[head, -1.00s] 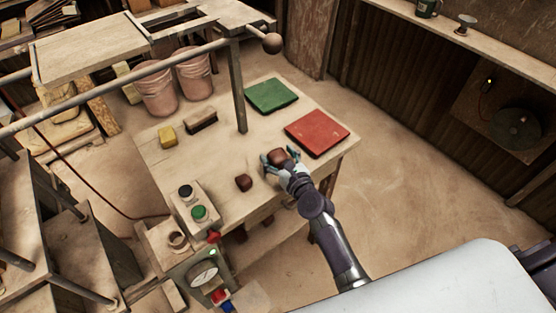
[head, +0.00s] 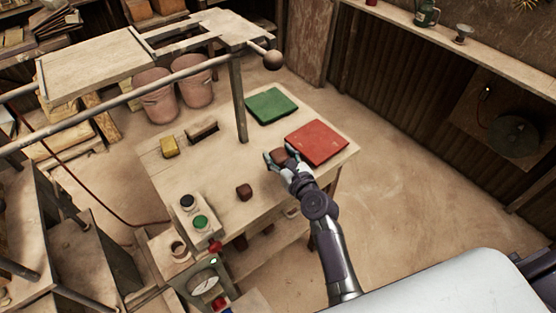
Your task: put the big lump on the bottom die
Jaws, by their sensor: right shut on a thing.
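The big lump (head: 279,155) is a dark reddish-brown clay block, partly covered by the fingers of my right gripper (head: 279,162). That gripper is shut on it, over the workbench (head: 216,219) by the left corner of the red mat. The lump seems to be a little above the bench top. A smaller brown lump (head: 244,192) lies on the bench to the left. I cannot make out the bottom die in this view. My left gripper is out of view.
The red mat (head: 318,143) and a green mat (head: 271,106) lie on the bench. A button box (head: 201,222), a yellow block (head: 170,147) and a brush (head: 202,132) also sit there. A post (head: 240,110) and a ball-ended bar (head: 273,60) stand over it.

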